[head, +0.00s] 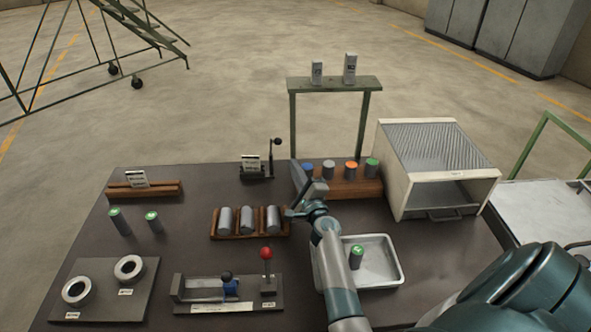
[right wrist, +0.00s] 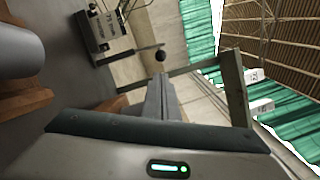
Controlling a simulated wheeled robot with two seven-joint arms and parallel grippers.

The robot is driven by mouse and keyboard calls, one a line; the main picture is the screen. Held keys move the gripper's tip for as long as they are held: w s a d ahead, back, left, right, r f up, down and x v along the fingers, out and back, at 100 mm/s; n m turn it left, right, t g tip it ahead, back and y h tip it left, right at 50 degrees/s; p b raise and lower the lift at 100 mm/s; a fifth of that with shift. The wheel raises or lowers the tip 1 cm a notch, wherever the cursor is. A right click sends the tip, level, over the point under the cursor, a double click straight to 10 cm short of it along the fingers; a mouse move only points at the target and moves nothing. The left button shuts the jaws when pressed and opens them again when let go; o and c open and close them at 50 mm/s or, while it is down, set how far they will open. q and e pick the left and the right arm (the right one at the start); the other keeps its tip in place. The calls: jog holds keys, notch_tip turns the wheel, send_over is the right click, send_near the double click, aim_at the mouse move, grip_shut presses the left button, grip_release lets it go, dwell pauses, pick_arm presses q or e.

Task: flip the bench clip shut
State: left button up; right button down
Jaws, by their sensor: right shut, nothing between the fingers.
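The bench clip (head: 262,174) is a small dark fixture at the back middle of the table, with a white label card on it. Its lever stands up at the right end, topped by a black ball knob (head: 277,142). In the right wrist view the clip (right wrist: 107,32) is at the upper left, and its black knob (right wrist: 160,56) appears just beyond my fingertips. My right gripper (head: 296,172) is shut and empty, to the right of and in front of the clip. Its closed fingers (right wrist: 160,84) look apart from the knob, though depth is hard to judge. My left gripper is out of view.
A wooden rack (head: 348,187) with several coloured-top cylinders stands close to the right of my gripper. A wooden tray (head: 250,236) of grey billets lies in front. A furnace box (head: 400,198) and metal tray (head: 385,262) are to the right. A green stand (head: 335,84) rises behind the table.

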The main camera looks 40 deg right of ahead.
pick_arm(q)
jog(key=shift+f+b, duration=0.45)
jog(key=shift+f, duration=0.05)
pick_arm(e)
jog(key=f+x, duration=0.1)
jog(key=x, duration=0.7)
jog(key=shift+r, duration=0.45)
jog(key=shift+d, duration=0.1)
